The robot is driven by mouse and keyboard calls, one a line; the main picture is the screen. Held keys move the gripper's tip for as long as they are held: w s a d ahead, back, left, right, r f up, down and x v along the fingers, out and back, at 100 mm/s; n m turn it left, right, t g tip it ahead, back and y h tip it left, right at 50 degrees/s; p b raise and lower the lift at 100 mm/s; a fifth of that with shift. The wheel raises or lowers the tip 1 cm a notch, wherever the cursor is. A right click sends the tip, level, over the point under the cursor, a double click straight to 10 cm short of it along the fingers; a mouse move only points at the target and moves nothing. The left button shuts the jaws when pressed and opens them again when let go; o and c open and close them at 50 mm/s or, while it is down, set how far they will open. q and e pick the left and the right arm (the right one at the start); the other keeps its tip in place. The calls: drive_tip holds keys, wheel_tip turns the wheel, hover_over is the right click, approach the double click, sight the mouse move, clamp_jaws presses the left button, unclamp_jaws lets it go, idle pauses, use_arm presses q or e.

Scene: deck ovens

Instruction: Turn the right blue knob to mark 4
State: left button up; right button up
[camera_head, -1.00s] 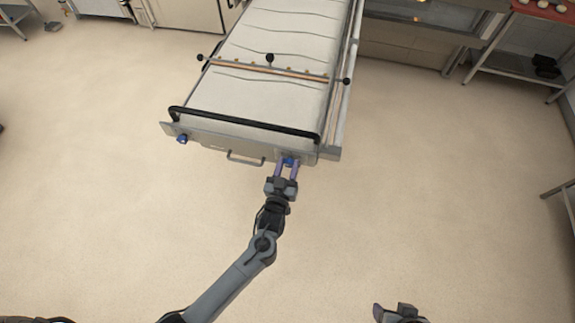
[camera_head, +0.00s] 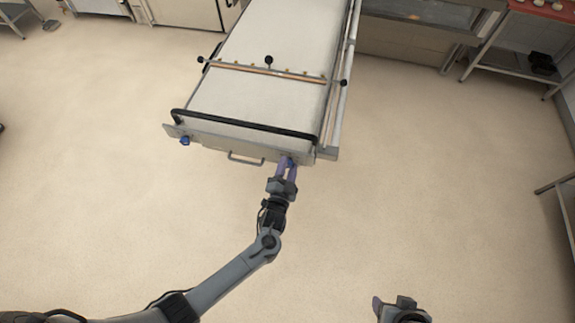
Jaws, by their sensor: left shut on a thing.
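The machine (camera_head: 262,98) with a long pale belt stands at the top centre, its front end towards me. The right blue knob (camera_head: 290,162) is at the right of its front face, mostly covered by my fingers. My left gripper (camera_head: 287,165) is shut on this knob, with its purple fingers on either side of it. The left blue knob (camera_head: 185,140) is at the left end of the front face, untouched. Marks around the right knob are too small or hidden to read. My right gripper (camera_head: 392,306) is at the bottom edge, far from the machine; its jaws are unclear.
A handle (camera_head: 245,159) sits between the knobs on the front face. A black bar (camera_head: 243,125) runs across above it. A table (camera_head: 520,62) stands at the top right and a metal shelf (camera_head: 558,187) at the right edge. The floor around is clear.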

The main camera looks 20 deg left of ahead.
use_arm(q)
drive_tip(key=m+p, duration=0.1)
drive_tip(key=m, duration=0.3)
drive_tip(key=shift+m, duration=0.3)
drive_tip(key=m+p, duration=0.1)
drive_tip(key=m, duration=0.3)
drive_tip(key=shift+f+m+p, duration=0.1)
drive_tip(key=shift+m+p, duration=0.2)
drive_tip(key=shift+p, duration=0.05)
drive_tip(key=m+p, duration=0.1)
drive_tip(key=m, duration=0.3)
drive_tip(key=shift+f, duration=0.1)
drive_tip(key=shift+f+m+p, duration=0.1)
drive_tip(key=shift+m+p, duration=0.3)
drive_tip(key=shift+m, duration=1.3)
drive_tip(key=o, duration=1.1)
drive_tip(key=shift+c, duration=0.2)
drive_tip(key=shift+s, duration=0.15)
